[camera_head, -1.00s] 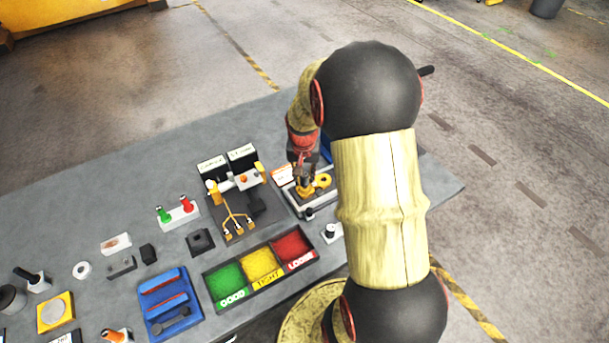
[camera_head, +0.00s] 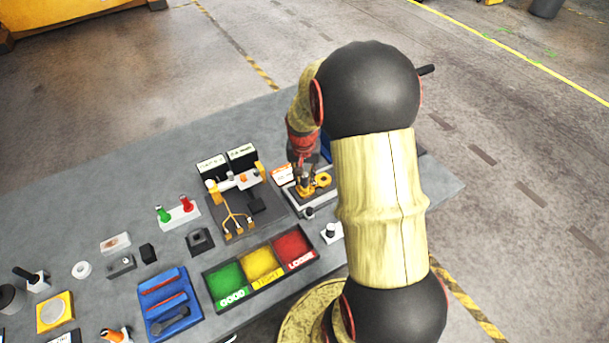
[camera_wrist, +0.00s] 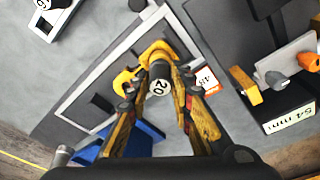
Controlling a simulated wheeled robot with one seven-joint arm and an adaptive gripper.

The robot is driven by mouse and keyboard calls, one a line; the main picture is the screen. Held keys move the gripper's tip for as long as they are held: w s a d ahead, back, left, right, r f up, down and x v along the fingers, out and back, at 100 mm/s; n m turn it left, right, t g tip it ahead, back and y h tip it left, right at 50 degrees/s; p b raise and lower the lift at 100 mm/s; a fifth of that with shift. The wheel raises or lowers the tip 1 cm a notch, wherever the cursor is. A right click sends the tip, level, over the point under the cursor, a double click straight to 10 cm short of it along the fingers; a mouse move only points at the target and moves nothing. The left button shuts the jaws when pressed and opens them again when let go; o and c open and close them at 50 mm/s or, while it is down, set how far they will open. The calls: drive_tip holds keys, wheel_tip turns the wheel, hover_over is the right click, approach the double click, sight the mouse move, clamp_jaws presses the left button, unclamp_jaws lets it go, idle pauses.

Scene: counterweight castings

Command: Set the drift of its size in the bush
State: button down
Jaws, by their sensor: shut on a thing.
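In the wrist view a drift (camera_wrist: 159,87) with a pale round end marked "20" stands between the fingers of my gripper (camera_wrist: 163,72), which is shut on it. Its lower end is hidden, so I cannot tell whether it is inside the bush. A yellow part (camera_wrist: 152,50) lies just beyond the drift on a grey-framed fixture (camera_wrist: 85,97); the bush itself is not clearly visible. In the head view my gripper (camera_head: 304,186) is over this fixture, close beside the yellow part (camera_head: 322,180).
Another numbered drift (camera_wrist: 57,3) stands in a pale holder at upper left of the wrist view. The gauge stand (camera_head: 236,205) is left of the fixture. Green, yellow and red trays (camera_head: 262,264) lie in front. A blue tool rack (camera_head: 168,302) is farther left.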

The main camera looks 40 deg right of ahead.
drive_tip(key=shift+f+b, duration=0.5)
drive_tip(key=shift+f, duration=0.25)
idle(0.3)
drive_tip(key=c, duration=1.5)
unclamp_jaws()
drive_tip(key=r, duration=0.4)
drive_tip(key=a+r, duration=0.1)
drive_tip(key=r, duration=0.3)
drive_tip(key=s+r, duration=0.1)
drive_tip(key=r, duration=0.2)
drive_tip(key=shift+a+r, duration=0.2)
drive_tip(key=shift+r, duration=0.2)
drive_tip(key=s+a+r+n+t+b, duration=0.1)
drive_tip(key=s+a+r+n+b, duration=0.1)
drive_tip(key=a, duration=0.6)
drive_tip(key=s+a+r+n+t+y+b, duration=0.1)
drive_tip(key=s+a+r+n+t+b, duration=0.1)
drive_tip(key=s+a, duration=0.5)
drive_tip(key=s+a+r+n+t+b, duration=0.1)
drive_tip(key=s+a+r+n, duration=0.3)
drive_tip(key=a, duration=0.6)
drive_tip(key=shift+s+a+n+b, duration=0.15)
drive_tip(key=shift+a+n+b, duration=0.1)
drive_tip(key=shift+n+b, duration=0.65)
